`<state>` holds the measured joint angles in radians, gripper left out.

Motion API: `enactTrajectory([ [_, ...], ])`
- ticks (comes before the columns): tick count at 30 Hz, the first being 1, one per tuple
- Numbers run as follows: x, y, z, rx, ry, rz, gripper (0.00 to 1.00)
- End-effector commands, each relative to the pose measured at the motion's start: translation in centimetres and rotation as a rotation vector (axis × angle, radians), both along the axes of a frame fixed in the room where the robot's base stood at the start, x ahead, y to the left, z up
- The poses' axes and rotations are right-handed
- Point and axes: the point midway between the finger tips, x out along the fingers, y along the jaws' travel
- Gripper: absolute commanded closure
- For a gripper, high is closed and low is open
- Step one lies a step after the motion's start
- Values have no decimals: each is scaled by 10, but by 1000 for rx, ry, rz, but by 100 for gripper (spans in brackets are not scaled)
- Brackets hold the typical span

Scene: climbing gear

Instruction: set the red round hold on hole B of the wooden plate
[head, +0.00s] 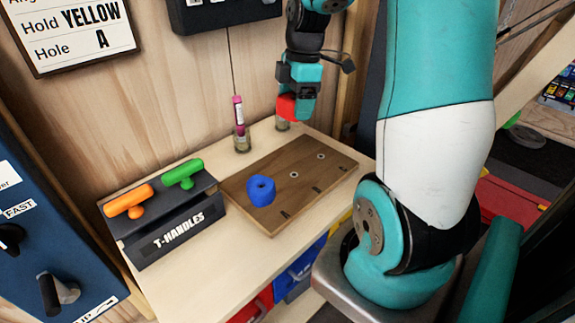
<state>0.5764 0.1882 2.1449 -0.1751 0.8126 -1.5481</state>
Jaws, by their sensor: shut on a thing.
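My gripper (300,112) is shut on the red round hold (287,106) and holds it above the back edge of the wooden plate (246,183). The hold is partly hidden by the gripper. The plate lies flat on the bench, with a blue hold (261,191) seated at its left end. Two bare holes show as light rings, the middle one (294,175) and the right one (321,156). Marks by the holes along the plate's front are too small to read.
A T-handles rack (172,235) with an orange handle (129,201) and a green handle (182,173) stands left of the plate. A wall sign (75,32) reads "Hold YELLOW, Hole A".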

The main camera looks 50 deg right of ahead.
Motion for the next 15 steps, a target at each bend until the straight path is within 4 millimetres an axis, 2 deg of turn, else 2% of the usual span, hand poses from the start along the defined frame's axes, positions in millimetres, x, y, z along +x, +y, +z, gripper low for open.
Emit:
enactTrajectory([
  [3, -1, 2, -35, 6, 9, 0, 53],
  [9, -1, 2, -92, 5, 9, -1, 53],
  [15, -1, 1, -131, 2, 4, -2, 53],
])
